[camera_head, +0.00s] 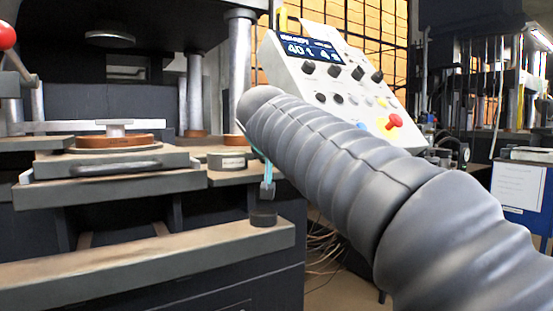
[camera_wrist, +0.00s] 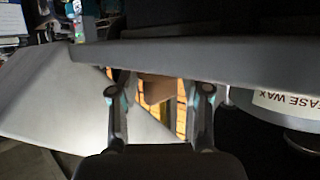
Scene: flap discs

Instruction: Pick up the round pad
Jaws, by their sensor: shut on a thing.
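My gripper shows in the wrist view (camera_wrist: 158,92), its two fingers apart with a brown piece between them. I take this piece to be the round pad (camera_wrist: 155,87), held between the fingertips; its full outline is not clear. In the head view my ribbed grey arm hides most of the gripper. A teal and grey finger part (camera_head: 267,188) shows below the arm, above the press's front ledge. The pad cannot be made out between the fingers in that view.
A dark round block (camera_head: 263,218) sits on the ledge below my gripper. A wax tin (camera_head: 228,160) stands on the press to the left; it shows upside down in the wrist view (camera_wrist: 290,102). A brown disc (camera_head: 115,141) lies on the press plate. A control panel (camera_head: 335,85) stands behind my arm.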

